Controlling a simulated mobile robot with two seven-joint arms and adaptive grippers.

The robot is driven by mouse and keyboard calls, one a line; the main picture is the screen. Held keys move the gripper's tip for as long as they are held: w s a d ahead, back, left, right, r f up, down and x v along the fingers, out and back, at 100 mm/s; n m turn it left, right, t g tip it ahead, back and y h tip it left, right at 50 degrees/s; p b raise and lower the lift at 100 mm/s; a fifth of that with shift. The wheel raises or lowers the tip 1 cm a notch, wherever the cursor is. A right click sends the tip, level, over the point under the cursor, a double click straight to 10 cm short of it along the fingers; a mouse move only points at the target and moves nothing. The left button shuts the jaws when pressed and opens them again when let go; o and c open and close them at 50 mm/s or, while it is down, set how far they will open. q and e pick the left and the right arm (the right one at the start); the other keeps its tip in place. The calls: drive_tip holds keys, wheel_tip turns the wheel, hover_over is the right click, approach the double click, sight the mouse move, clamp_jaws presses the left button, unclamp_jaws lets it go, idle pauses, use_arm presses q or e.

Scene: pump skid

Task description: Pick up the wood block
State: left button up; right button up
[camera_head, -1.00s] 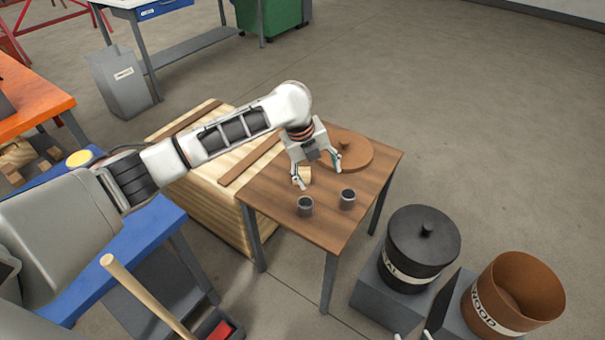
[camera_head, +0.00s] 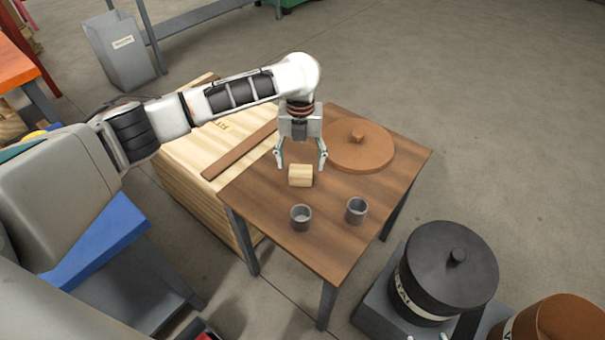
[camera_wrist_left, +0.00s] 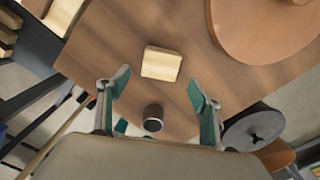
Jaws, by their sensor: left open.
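The wood block (camera_head: 301,176) is a small pale block on the brown wooden table (camera_head: 330,240). My left gripper (camera_head: 301,164) is open and empty above the table, its fingers spread just behind and to either side of the block in the head view. In the left wrist view the block (camera_wrist_left: 161,64) lies beyond the open fingertips (camera_wrist_left: 160,84), roughly centred between them and not touched.
Two grey cups, a left one (camera_head: 301,217) and a right one (camera_head: 356,210), stand in front of the block. A round brown lid (camera_head: 358,148) lies behind it on the table. A wooden crate (camera_head: 215,165) adjoins the table's left side. A dark lidded bin (camera_head: 447,270) stands at right.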

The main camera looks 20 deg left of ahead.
sight(300, 174)
use_arm(q)
drive_tip(key=f, duration=0.1)
drive_tip(key=f+b, duration=0.1)
drive_tip(key=f, duration=0.3)
drive_tip(key=shift+s+b, duration=0.3)
drive_tip(key=shift+b, duration=0.05)
drive_tip(key=shift+f, duration=0.35)
drive_tip(key=shift+w, duration=0.15)
drive_tip(key=shift+r, duration=0.15)
drive_tip(key=c, duration=1.2)
use_arm(e)
drive_tip(key=shift+w+a+f, duration=0.15)
drive_tip(key=shift+w+a, duration=0.05)
drive_tip(key=shift+a, duration=0.1)
